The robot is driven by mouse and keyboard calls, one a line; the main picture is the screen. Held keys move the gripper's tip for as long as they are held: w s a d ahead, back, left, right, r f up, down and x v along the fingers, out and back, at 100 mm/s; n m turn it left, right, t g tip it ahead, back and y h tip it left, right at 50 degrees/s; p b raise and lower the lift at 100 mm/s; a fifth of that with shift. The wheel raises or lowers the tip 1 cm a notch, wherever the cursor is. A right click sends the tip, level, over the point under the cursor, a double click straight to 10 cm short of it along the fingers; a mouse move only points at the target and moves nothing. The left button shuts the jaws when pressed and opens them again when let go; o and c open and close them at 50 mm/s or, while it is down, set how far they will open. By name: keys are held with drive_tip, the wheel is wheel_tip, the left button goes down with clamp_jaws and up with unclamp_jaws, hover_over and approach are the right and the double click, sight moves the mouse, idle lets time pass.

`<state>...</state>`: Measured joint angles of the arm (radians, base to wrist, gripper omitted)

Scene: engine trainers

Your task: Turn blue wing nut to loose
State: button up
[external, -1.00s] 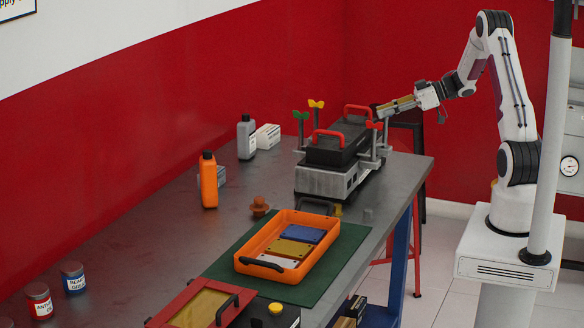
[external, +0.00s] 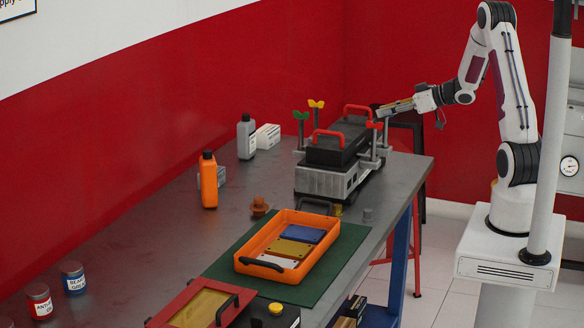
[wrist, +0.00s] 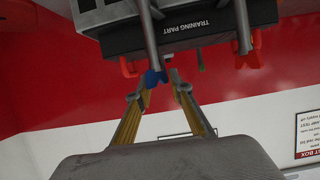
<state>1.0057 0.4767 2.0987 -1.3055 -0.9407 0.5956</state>
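The blue wing nut (wrist: 154,78) shows in the wrist view at the end of a grey post on the engine trainer (wrist: 187,38). My gripper (wrist: 163,82) has its two gold fingers apart, with a gap between the tips. The nut is close to the left fingertip and partly overlaps it in the picture; I cannot tell whether they touch. In the external view my gripper (external: 384,109) is at the far right end of the trainer (external: 325,181), and the blue nut cannot be made out there.
A red wing nut (external: 375,125), a green one (external: 300,115) and a yellow one (external: 316,104) top other posts. Red handles (external: 328,133) rise from the trainer's black top. An orange tray (external: 250,247) and an orange bottle (external: 208,182) stand nearer on the bench.

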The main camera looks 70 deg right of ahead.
drive_tip(key=v, duration=0.7)
drive_tip(key=shift+s+d+f+m+g+h, duration=1.7)
drive_tip(key=shift+s+d+f+g+h, duration=1.2)
drive_tip(key=shift+s+d, duration=1.85)
drive_tip(key=s+a+r+g+y, duration=0.1)
drive_tip(key=s+a+r+g, duration=0.1)
drive_tip(key=a, duration=1.2)
drive_tip(key=s+a+r+m+g+y, duration=0.1)
drive_tip(key=s+a+r+g, duration=0.2)
drive_tip(key=a, duration=1.1)
drive_tip(key=s+r, duration=0.1)
drive_tip(key=s, duration=0.1)
drive_tip(key=shift+s+r+y, duration=0.2)
drive_tip(key=shift+s+y, duration=0.1)
drive_tip(key=shift+s, duration=0.05)
drive_tip(key=shift+a, duration=0.1)
